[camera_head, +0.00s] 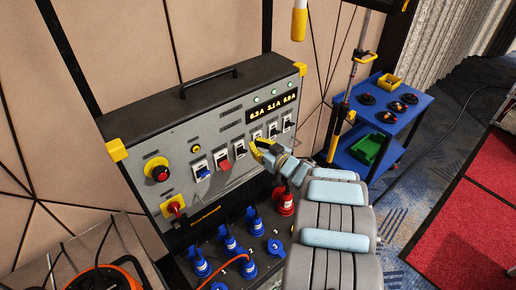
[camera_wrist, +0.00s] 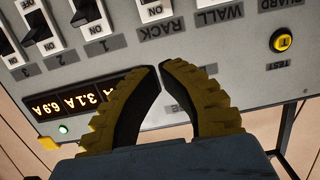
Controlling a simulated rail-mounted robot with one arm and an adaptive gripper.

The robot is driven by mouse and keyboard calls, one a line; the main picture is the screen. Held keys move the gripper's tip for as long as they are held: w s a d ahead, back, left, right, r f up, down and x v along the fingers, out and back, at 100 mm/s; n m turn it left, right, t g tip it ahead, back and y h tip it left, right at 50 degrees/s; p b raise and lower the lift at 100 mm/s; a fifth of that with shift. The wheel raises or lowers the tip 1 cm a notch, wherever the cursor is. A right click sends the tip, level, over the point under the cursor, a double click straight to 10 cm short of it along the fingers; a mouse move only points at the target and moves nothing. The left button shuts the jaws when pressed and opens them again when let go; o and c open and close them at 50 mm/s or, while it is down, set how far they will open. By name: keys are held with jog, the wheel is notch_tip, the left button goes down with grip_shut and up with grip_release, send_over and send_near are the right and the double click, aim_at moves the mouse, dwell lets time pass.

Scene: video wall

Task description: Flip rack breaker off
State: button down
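The rack breaker (camera_wrist: 155,10) is cut off by the top edge of the upside-down wrist view, above the RACK label (camera_wrist: 163,29). In the head view, the rack breaker appears to be the third in the row (camera_head: 240,150), just left of my gripper (camera_head: 256,149). In the wrist view, my gripper (camera_wrist: 160,66) has its yellow-black fingertips nearly together, with nothing between them. The tips are over the grey panel below the RACK label in that picture, apart from the breaker.
Neighbouring breakers include a blue one (camera_head: 202,171), a red one (camera_head: 224,160) and breaker 1 (camera_wrist: 88,12). A lit current display (camera_wrist: 75,101) sits close by. Red-yellow knobs (camera_head: 157,170) and blue plugs (camera_head: 230,241) crowd the box. A blue cart (camera_head: 375,165) stands right.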

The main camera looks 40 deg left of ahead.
aim_at(241, 142)
jog(key=shift+x, duration=3.8)
jog(key=shift+a+f, duration=0.1)
jog(key=shift+f, duration=0.1)
jog(key=shift+s+d+f, duration=0.15)
jog(key=shift+d+f, duration=0.3)
jog(key=shift+f, duration=0.3)
jog(key=shift+s+d+f, duration=0.1)
jog(key=shift+d+f, duration=0.35)
jog(key=shift+f, duration=0.35)
jog(key=shift+f, duration=0.2)
